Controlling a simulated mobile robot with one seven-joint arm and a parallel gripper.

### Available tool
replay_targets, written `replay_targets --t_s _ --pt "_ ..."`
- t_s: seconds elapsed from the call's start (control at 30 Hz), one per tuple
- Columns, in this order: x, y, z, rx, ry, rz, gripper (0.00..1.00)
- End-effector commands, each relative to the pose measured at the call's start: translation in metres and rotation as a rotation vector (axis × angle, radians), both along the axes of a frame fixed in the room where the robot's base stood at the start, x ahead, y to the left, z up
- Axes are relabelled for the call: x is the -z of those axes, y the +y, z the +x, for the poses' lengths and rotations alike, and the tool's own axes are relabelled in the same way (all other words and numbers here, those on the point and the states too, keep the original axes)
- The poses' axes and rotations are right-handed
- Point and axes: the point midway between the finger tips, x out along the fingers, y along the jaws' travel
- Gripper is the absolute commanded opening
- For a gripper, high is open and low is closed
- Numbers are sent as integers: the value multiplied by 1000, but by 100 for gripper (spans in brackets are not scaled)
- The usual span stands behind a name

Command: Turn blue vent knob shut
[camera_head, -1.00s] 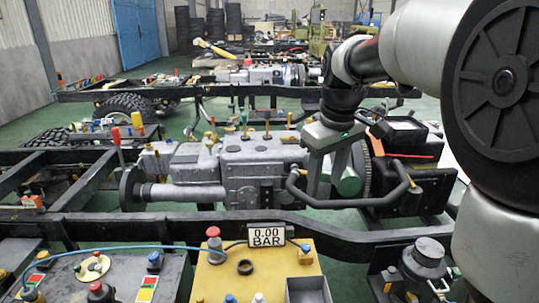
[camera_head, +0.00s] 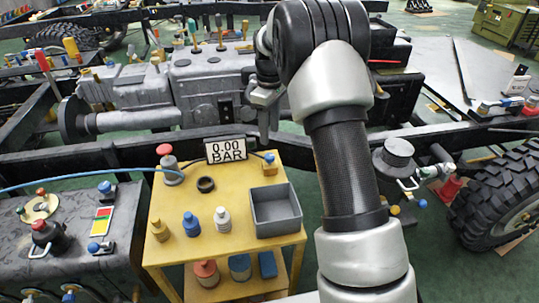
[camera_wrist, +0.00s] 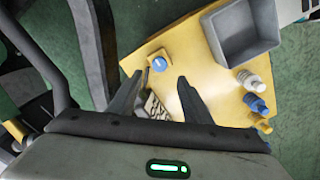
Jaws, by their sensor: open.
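A blue round knob (camera_head: 269,157) sits on a small yellow block at the back right corner of the yellow table (camera_head: 165,245). In the wrist view the same blue knob (camera_wrist: 159,64), with a pale mark on its top, lies just beyond and between my fingertips. My gripper (camera_wrist: 158,80) is open and empty, pointing at the table corner. I cannot tell its height above the knob. The gauge (camera_head: 226,149) beside the knob reads 0.00 BAR. In the wrist view it is partly hidden behind my fingers.
A grey open bin (camera_head: 276,211), small bottles (camera_head: 191,224), a black ring (camera_head: 206,184) and a red-topped post (camera_head: 168,164) stand on the table. A dark chassis rail (camera_head: 60,163) runs behind it. A grey tank (camera_head: 60,235) with other blue knobs stands left.

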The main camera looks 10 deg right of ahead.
Motion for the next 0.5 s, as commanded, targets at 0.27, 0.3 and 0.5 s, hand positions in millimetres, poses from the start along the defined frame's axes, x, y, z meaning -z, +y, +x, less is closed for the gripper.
replay_targets --t_s 0.27,0.3,0.5 --pt "61 0 0 0 1 0 45" --pt "67 0 -1 0 1 0 45" --pt "86 0 0 1 1 -1 45"
